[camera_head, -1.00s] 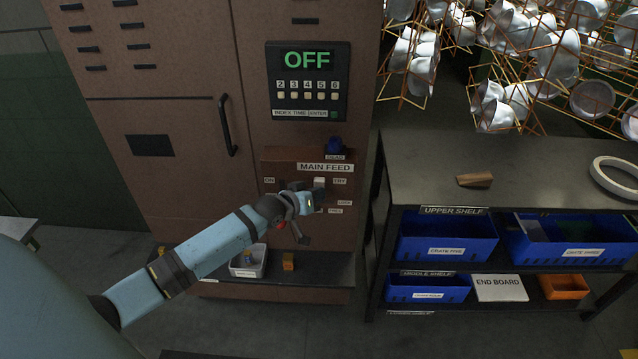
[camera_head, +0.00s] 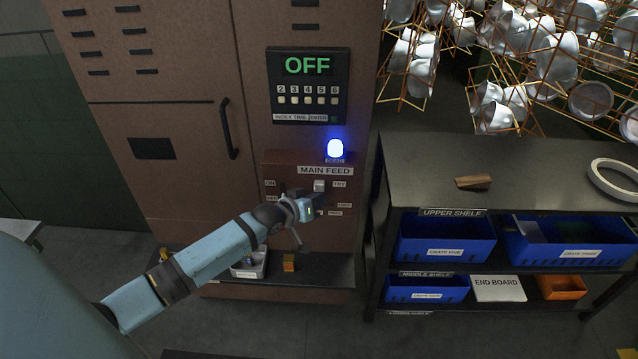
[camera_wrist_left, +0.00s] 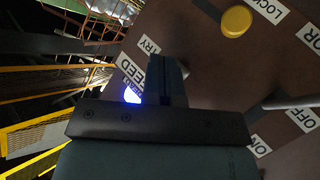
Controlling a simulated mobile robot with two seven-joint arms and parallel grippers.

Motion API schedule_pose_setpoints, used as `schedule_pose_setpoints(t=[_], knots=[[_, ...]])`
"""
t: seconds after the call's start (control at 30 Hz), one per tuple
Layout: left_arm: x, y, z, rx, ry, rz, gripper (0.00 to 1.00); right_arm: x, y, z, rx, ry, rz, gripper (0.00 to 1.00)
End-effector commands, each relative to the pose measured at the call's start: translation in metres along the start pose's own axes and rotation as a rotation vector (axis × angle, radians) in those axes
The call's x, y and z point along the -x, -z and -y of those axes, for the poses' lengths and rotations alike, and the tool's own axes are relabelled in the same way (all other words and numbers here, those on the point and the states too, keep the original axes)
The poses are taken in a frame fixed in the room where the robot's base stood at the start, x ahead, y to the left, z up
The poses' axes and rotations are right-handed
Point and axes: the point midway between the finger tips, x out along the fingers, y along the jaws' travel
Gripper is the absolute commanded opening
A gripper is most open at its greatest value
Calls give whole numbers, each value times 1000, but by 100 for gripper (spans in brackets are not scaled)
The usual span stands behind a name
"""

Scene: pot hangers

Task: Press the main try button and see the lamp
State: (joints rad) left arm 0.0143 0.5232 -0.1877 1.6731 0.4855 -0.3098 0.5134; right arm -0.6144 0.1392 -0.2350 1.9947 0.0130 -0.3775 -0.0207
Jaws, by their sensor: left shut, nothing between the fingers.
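The main feed panel (camera_head: 285,160) is on the front of the brown cabinet. Its pale try button (camera_head: 319,185) is beside the TRY label (camera_head: 340,184). The lamp (camera_head: 335,150) on top of the panel glows bright blue-white, and its glow also shows in the left wrist view (camera_wrist_left: 132,94). My left gripper (camera_head: 316,204) is shut and empty, with its tip just below the try button; I cannot tell if they touch. In the left wrist view the shut fingers (camera_wrist_left: 167,78) hide the button. My right gripper is not in view.
A display reading OFF (camera_head: 307,66) is above the panel. A yellow knob (camera_wrist_left: 236,20) sits near the LOCK label. A shelf unit with blue crates (camera_head: 447,243) stands to the right, with wire racks of pots (camera_head: 555,55) behind it. A small white bin (camera_head: 247,268) is below.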

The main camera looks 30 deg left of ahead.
Motion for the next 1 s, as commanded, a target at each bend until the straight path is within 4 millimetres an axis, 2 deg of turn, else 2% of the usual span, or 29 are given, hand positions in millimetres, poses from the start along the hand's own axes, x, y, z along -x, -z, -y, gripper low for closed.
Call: schedule_pose_setpoints(t=[0.27,0.8,1.0], knots=[[1,0,-1,0,0,0,0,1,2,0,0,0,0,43],[38,-25,-28,1,1,1,0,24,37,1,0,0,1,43],[42,-30,-31,0,0,-1,0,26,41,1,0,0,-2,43]])
